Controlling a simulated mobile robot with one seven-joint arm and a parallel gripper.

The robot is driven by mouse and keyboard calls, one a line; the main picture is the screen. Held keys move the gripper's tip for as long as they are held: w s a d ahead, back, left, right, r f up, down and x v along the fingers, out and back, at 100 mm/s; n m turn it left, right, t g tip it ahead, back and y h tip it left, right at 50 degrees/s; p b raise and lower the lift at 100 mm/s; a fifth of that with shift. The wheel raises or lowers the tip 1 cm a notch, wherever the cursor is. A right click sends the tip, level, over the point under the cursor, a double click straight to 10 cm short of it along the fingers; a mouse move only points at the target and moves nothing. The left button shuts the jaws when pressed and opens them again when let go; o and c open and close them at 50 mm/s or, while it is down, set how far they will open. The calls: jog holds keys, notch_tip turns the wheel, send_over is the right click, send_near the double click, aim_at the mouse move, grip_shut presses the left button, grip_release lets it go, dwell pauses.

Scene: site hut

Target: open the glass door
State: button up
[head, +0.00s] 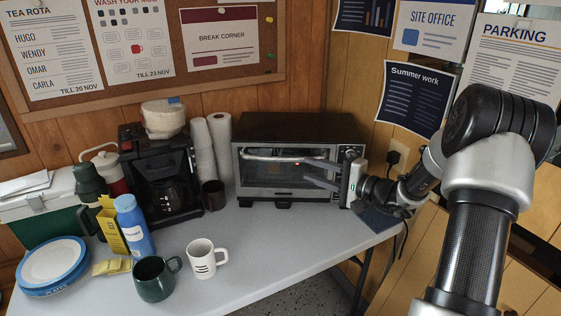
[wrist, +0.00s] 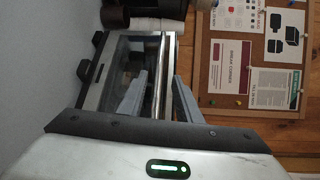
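The toaster oven (head: 292,125) stands at the back of the table. Its glass door (head: 262,174) looks shut, with a pale bar handle (head: 272,156) along its top edge. My gripper (head: 304,171) is in front of the right half of the door, near the handle's right part. In the wrist view the two fingers of my gripper (wrist: 160,82) are apart, and the handle bar (wrist: 164,70) runs between them. The glass door (wrist: 128,57) also shows there. I cannot tell whether either finger touches the handle.
A coffee maker (head: 166,178), paper cups (head: 203,150) and a brown cup (head: 213,195) stand left of the oven. A white mug (head: 203,262) and a green mug (head: 153,279) stand at the front. The tabletop (head: 270,235) before the oven is clear.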

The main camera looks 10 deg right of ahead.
aim_at(284, 160)
jog(key=x, duration=1.2)
jog(key=shift+w+a+f, duration=0.1)
jog(key=shift+w+a, duration=0.15)
grip_shut()
